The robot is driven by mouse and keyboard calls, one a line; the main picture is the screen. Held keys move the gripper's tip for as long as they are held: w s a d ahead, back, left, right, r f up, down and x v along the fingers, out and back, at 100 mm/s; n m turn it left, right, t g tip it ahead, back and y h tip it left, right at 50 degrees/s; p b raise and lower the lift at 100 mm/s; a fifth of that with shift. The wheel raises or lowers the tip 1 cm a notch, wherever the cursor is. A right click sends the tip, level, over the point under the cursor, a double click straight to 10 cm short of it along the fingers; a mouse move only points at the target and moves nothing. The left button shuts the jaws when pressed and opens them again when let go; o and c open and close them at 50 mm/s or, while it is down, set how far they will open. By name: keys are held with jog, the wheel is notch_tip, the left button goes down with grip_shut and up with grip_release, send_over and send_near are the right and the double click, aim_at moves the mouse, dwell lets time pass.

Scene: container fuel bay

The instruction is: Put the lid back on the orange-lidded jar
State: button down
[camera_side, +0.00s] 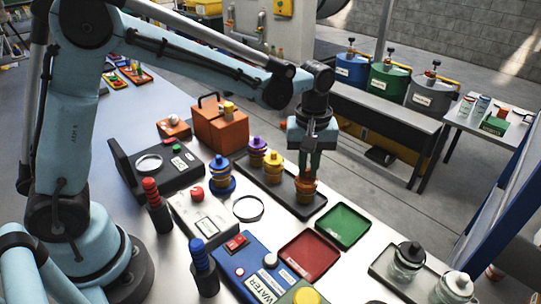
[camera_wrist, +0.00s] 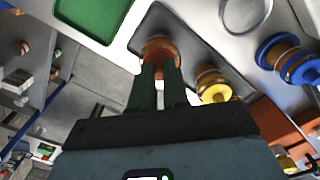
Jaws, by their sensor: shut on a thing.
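The orange-lidded jar (camera_side: 306,195) is an amber jar standing at the near end of a dark tray (camera_side: 309,213). My gripper (camera_side: 309,173) points down over it, with its green fingers shut on the orange lid (camera_side: 306,182). The lid is at the jar's mouth; I cannot tell whether it is seated or just above. In the wrist view my fingers (camera_wrist: 156,70) reach the orange lid (camera_wrist: 161,48) and hide most of the jar.
The yellow-lidded jar (camera_side: 273,169) and purple-lidded jar (camera_side: 257,152) share the tray. A blue-lidded jar (camera_side: 221,176) stands to the left. The green tray (camera_side: 343,226) and red tray (camera_side: 309,256) lie in front. A black-lidded clear jar (camera_side: 407,261) is at lower right.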

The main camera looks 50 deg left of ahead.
jog(key=c, duration=0.6)
grip_release()
jog(key=shift+o, duration=0.2)
jog(key=shift+r, duration=3.5)
grip_shut()
